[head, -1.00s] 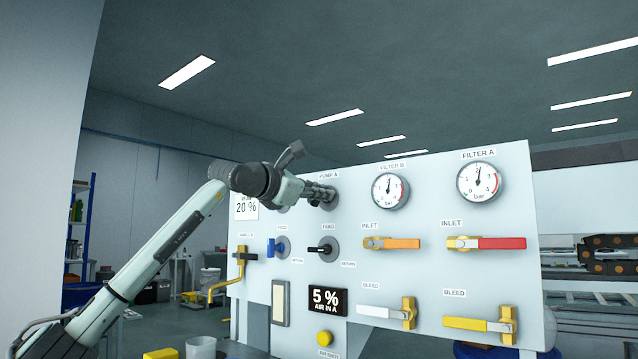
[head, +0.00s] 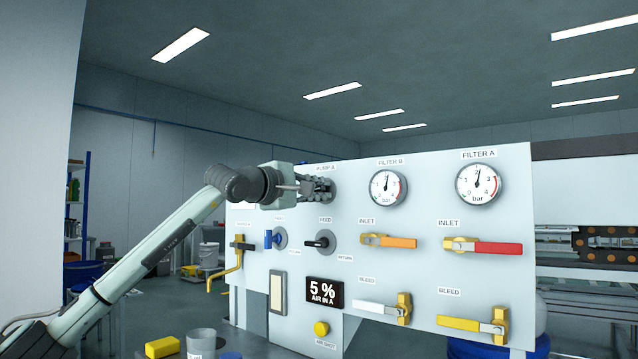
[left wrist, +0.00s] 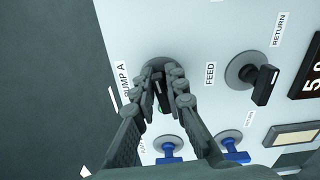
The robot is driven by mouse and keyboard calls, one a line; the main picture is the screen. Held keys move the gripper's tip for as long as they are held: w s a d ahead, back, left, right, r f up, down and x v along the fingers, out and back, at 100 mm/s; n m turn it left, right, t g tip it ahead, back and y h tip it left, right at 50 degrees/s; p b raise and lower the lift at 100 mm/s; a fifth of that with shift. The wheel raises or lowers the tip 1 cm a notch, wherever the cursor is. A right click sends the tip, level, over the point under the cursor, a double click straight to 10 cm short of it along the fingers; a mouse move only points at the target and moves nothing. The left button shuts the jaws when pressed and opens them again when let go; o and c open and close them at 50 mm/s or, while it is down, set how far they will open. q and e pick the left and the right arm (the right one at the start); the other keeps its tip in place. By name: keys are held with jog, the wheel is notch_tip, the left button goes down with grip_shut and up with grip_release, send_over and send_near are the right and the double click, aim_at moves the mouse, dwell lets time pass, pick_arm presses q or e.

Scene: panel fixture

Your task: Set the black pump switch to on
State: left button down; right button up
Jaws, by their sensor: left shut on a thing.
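The black pump switch (left wrist: 162,92) labelled PUMP A sits on a round grey plate on the white panel (head: 430,275). My left gripper (head: 322,189) reaches it from the left, and its fingers cover most of it in the head view. In the left wrist view, the two fingers (left wrist: 163,88) are closed around the switch handle, one on each side. Only a dark strip of the handle and a bit of green show between them. The position of the handle against its marks is hidden. My right gripper is in neither view.
The black feed switch (head: 318,243) is below the pump switch. A blue switch (head: 274,239) is to its left. Gauges and inlet valves with orange (head: 398,242) and red (head: 498,248) levers are to the right. A display (head: 324,292) reads 5 %.

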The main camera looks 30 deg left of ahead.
pick_arm(q)
jog(key=shift+f+m+p, duration=0.1)
jog(key=shift+m+p, duration=0.2)
jog(key=shift+m, duration=0.5)
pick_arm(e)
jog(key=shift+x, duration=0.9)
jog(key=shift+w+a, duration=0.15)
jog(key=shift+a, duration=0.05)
pick_arm(q)
jog(key=c, duration=1.6)
grip_release()
jog(key=shift+a, duration=0.1)
jog(key=s, duration=1.2)
jog(key=shift+a, duration=0.4)
